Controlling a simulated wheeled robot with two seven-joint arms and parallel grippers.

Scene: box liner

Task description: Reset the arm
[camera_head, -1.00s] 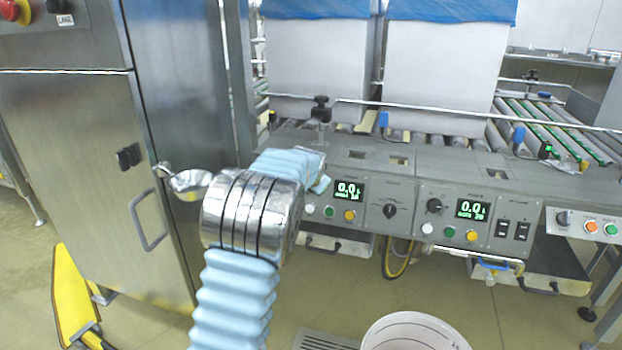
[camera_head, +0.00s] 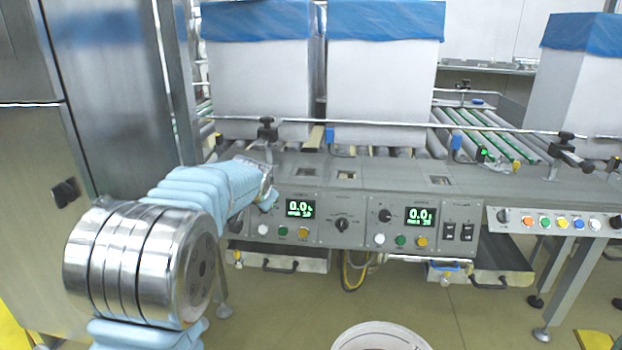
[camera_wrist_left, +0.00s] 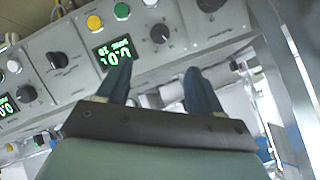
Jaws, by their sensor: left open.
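My left arm, in a pale blue sleeve with a silver joint, comes in from the lower left of the head view. Its gripper (camera_head: 266,190) is at the left end of the grey control panel (camera_head: 330,242), partly hidden by the arm. In the left wrist view the gripper (camera_wrist_left: 157,76) is open, with two dark fingers apart and nothing between them. The panel with its knobs, buttons and green display (camera_wrist_left: 115,50) lies beyond the fingers. I cannot tell whether they touch it. My right gripper is in neither view.
White boxes (camera_head: 385,85) with blue liners stand on the roller conveyor behind the panel. Another lined box (camera_head: 575,100) is at the right. A steel cabinet (camera_head: 110,120) stands left. A white round rim (camera_head: 380,335) shows at the bottom. Open floor lies below the panel.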

